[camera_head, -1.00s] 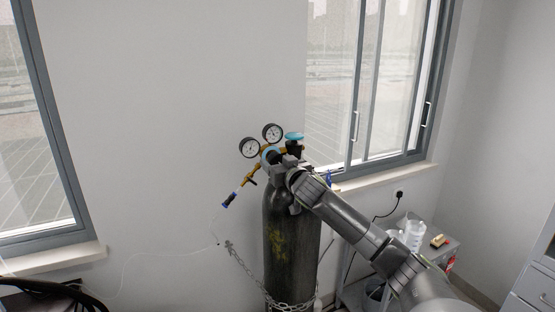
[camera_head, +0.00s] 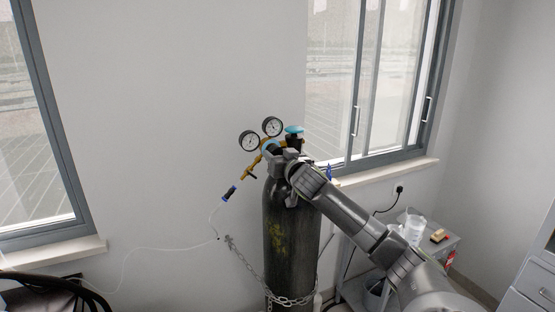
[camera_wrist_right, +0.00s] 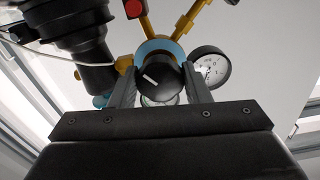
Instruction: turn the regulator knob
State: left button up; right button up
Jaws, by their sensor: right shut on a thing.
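The regulator knob (camera_wrist_right: 158,82) is a round black cap with a white mark, in front of a light blue ring, in the right wrist view. My right gripper (camera_wrist_right: 160,76) has one finger on each side of the knob and is shut on it. In the head view my right gripper (camera_head: 279,160) is at the regulator (camera_head: 268,145), which is brass with a light blue ring. The gripper hides most of the knob there. The regulator is at the top of the dark gas cylinder (camera_head: 288,240). My left gripper is not in view.
A chain (camera_head: 250,268) hangs around the cylinder. A small side table (camera_head: 440,243) stands at the right.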

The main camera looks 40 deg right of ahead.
jog(key=shift+m, duration=0.4)
jog(key=o, duration=1)
jog(key=shift+s, duration=0.1)
jog(key=v, duration=1.7)
